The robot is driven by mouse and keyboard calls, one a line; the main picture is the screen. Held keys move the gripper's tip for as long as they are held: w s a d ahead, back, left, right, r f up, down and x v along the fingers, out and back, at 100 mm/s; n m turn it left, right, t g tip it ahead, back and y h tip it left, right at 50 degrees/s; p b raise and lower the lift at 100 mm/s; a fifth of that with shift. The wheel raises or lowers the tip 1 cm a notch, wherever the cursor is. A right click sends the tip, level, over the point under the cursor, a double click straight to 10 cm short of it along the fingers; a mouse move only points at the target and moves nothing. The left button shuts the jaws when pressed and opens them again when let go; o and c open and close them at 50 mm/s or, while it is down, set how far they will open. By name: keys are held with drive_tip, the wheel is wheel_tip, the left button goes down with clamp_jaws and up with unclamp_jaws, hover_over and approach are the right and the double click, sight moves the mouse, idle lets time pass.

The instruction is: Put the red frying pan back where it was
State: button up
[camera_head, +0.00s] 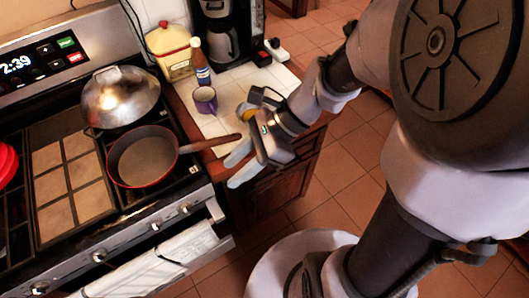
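The red frying pan (146,158), with a red rim and dark inside, sits on the right front part of the stove. Its brown wooden handle (211,143) points right, past the stove edge and over the counter corner. My gripper (231,172) is just below the handle's end in the picture. Its two pale fingers point left with a gap between them, and nothing shows in the gap. Whether a finger touches the handle cannot be told from this view.
A domed metal lid or wok (120,96) stands behind the pan. A griddle (72,175) lies left of it, with a red pot (6,163) at the far left. A purple mug (205,100), bottle (200,66), yellow canister (170,50) and coffee maker (222,35) stand on the tiled counter.

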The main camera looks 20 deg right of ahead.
drive_tip(key=s+d+r+n+t+h, duration=0.3)
drive_tip(key=r+n, duration=0.1)
drive_tip(key=n, duration=0.4)
drive_tip(key=s+d+r+n+t+h, duration=0.25)
drive_tip(key=r+n+h, duration=0.2)
drive_tip(key=n, duration=0.25)
drive_tip(key=shift+y, duration=0.35)
drive_tip(key=f+b, duration=0.5)
drive_tip(key=b, duration=0.1)
drive_tip(key=shift+w+a+f, duration=0.15)
drive_tip(key=shift+a+f, duration=0.15)
drive_tip(key=shift+f, duration=0.1)
